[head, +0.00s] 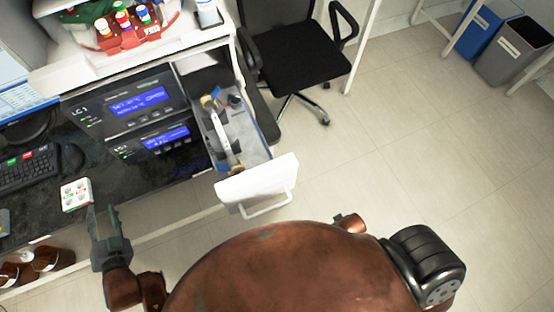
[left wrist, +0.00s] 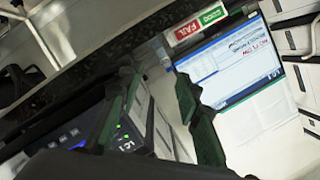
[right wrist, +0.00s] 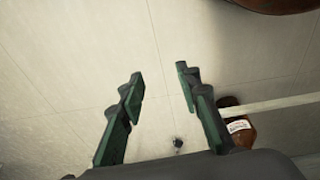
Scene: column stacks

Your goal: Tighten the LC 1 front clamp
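The LC 1 stack (head: 115,100) stands on the dark bench with blue displays lit. Its label and green lights also show in the left wrist view (left wrist: 128,145). An open drawer (head: 256,183) juts out to the right of the stack. A long white column (head: 221,130) lies inside it, with a small tan fitting (head: 237,168) at its front end; whether this clamp is tight is too small to tell. My left gripper (head: 104,212) is open and empty by the bench's front edge, well left of the drawer. My right gripper (right wrist: 155,80) is open and empty over the floor.
A white button box (head: 75,194) and a keyboard (head: 25,170) lie on the bench. A black chair (head: 295,55) stands behind the drawer. Brown bottles (head: 50,258) sit low at the left. Bins (head: 512,50) stand far right. The floor in the middle is clear.

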